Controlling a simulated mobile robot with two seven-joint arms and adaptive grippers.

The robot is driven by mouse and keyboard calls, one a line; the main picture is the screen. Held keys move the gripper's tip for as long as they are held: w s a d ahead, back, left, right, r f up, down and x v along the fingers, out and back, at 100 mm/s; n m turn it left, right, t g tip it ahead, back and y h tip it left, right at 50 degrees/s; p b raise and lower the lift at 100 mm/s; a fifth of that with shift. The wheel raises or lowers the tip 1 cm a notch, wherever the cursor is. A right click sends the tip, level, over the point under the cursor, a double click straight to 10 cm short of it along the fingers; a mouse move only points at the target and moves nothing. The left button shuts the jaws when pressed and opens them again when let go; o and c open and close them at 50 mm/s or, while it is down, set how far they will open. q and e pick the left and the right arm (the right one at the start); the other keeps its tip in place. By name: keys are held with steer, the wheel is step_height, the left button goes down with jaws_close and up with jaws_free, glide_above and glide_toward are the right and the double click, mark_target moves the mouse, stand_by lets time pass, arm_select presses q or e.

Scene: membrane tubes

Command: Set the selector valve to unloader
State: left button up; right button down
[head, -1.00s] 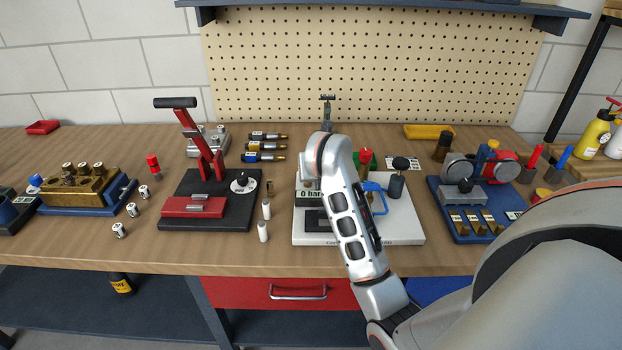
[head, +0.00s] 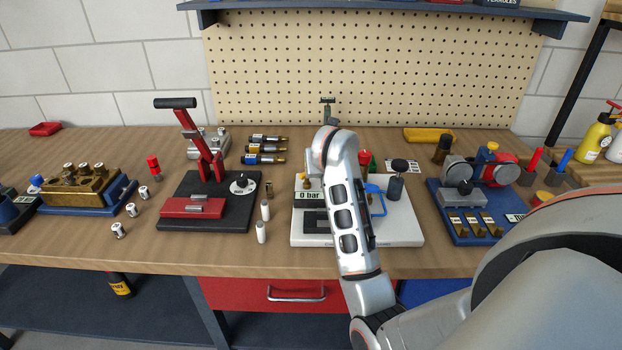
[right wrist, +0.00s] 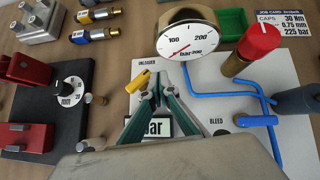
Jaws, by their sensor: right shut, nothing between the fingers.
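The selector valve's yellow lever (right wrist: 140,90) shows in the right wrist view, slanted, its upper end near a small printed label that seems to read UNLOADER (right wrist: 147,62). In the head view a bit of the yellow lever (head: 305,178) shows just left of my right arm, above the 0 bar display (head: 308,195). My right gripper (right wrist: 168,82) has teal fingers, shut and empty, just right of the lever; I cannot tell whether they touch it. The display is partly hidden behind the fingers. In the head view my right arm hides the gripper. My left gripper is out of view.
The white test board (head: 405,230) carries a round gauge (right wrist: 188,38), a red knob (right wrist: 259,40), blue piping (right wrist: 225,95), a dark cylinder (right wrist: 298,102) and a BLEED label. A black-and-red press (head: 215,215) stands to the left, a blue-based fixture (head: 470,235) to the right.

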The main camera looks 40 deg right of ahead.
steer(key=shift+w+d, duration=0.2)
steer(key=shift+d, duration=0.1)
steer(key=shift+w, duration=0.1)
stand_by(1.4)
